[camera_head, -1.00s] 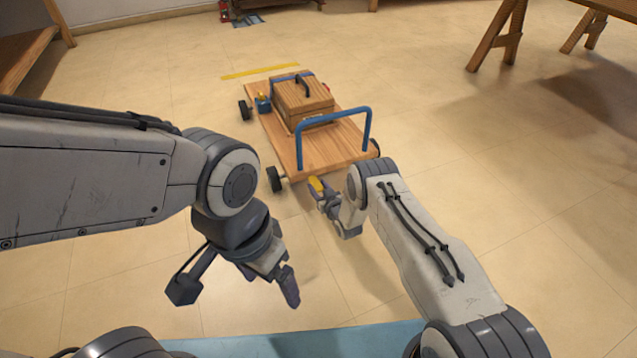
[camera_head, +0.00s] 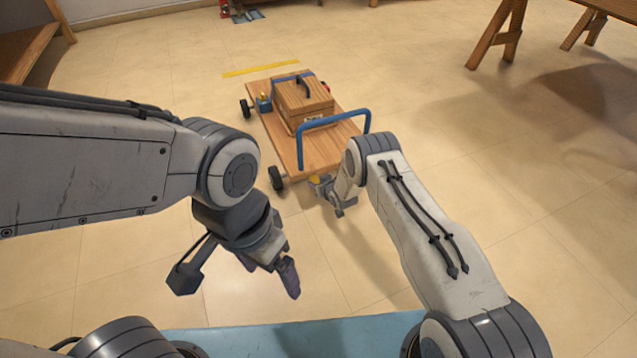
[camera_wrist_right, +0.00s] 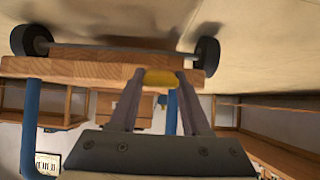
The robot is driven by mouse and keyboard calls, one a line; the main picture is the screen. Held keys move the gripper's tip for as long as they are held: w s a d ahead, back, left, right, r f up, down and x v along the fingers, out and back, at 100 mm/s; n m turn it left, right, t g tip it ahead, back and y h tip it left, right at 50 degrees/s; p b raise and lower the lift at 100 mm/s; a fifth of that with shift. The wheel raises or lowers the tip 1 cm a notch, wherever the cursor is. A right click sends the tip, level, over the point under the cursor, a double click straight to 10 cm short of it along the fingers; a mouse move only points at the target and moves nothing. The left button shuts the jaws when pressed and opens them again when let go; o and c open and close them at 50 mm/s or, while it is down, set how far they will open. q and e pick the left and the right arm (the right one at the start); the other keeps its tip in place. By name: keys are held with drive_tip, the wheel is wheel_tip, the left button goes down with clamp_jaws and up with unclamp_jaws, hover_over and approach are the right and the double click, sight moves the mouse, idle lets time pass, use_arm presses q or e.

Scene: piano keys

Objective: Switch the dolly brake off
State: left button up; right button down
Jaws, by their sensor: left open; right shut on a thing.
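The dolly (camera_head: 335,150) is a wooden platform with black wheels and a blue bar handle at its near end. The yellow brake lever (camera_head: 314,179) sits at the near edge of the platform. My right gripper (camera_head: 324,186) is shut on it. In the right wrist view, the picture is upside down and the yellow lever (camera_wrist_right: 160,78) lies between the tips of the two fingers (camera_wrist_right: 157,84), against the platform edge. The fingers hide part of the lever. My left gripper (camera_head: 268,272) hangs open and empty in front of the dolly, apart from it.
A wooden box (camera_head: 304,101) with a dark handle rides on the dolly, with a blue part (camera_head: 264,103) beside it. A yellow strip (camera_head: 260,69) lies on the floor behind. A trestle table (camera_head: 500,38) stands at the back right. Floor around the dolly is clear.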

drive_tip(key=shift+w+r, duration=0.15)
drive_tip(key=shift+r, duration=0.05)
drive_tip(key=shift+c, duration=1.8)
unclamp_jaws()
drive_tip(key=p+v, duration=0.6)
drive_tip(key=v, duration=0.4)
drive_tip(key=shift+s+p, duration=0.2)
drive_tip(key=shift+p, duration=0.2)
drive_tip(key=shift+a+r, duration=0.1)
drive_tip(key=shift+r, duration=0.05)
